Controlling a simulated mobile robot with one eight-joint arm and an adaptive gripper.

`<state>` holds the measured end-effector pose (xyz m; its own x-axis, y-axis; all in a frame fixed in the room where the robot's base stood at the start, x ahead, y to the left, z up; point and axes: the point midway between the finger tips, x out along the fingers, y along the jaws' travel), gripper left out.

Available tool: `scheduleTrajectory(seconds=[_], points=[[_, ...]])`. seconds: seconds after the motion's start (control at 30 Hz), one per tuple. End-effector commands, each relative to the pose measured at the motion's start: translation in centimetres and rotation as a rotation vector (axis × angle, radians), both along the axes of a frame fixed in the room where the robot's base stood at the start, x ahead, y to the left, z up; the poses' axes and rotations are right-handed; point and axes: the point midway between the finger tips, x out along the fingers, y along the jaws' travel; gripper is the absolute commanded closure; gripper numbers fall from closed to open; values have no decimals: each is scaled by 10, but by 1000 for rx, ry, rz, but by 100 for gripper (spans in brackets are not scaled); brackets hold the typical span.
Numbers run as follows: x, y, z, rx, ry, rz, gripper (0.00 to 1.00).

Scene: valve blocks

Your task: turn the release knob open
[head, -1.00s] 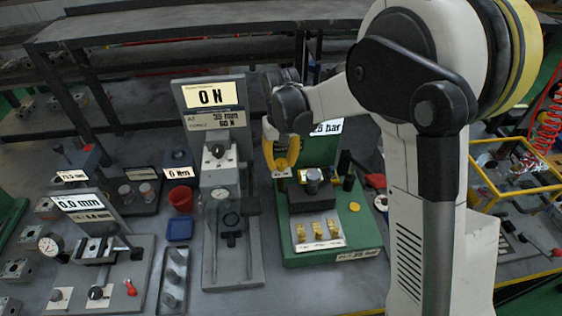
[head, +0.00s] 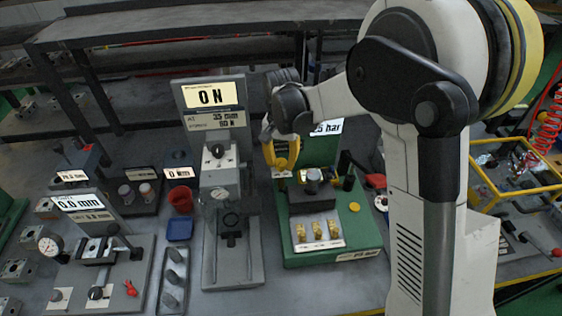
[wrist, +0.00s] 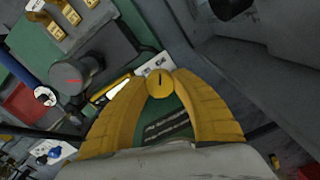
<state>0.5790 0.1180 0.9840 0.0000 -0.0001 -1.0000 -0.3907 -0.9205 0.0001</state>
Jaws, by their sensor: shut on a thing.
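The release knob appears as a round yellow disc (wrist: 160,83) with a dark line across its top, in the wrist view. It lies between the yellow fingertips of my gripper (wrist: 160,77), which are shut on it. In the head view my gripper (head: 283,168) points down at the back left of the green valve stand (head: 358,246), and its fingers hide the knob there. A white label (wrist: 148,66) is beside the knob. How far the knob is turned cannot be told.
A grey press (head: 230,250) with an "0 N" display stands just left. A yellow disc (head: 354,207) is at the stand's right.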

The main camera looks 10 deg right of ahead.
Motion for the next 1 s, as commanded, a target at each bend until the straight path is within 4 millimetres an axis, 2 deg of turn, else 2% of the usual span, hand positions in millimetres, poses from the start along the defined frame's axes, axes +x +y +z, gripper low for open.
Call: scheduleTrajectory(seconds=[0.37, 0.4, 0.43, 0.47, 0.8, 0.87, 1.0], points=[[0, 0, 0, 0, 0, -4, 99], [0, 0, 0, 0, 0, -4, 57], [0, 0, 0, 0, 0, -4, 48], [0, 0, 0, 0, 0, -4, 45], [0, 0, 3, 0, 0, -3, 45], [0, 0, 9, 0, 0, -3, 45], [0, 0, 35, 0, 0, -3, 45]])
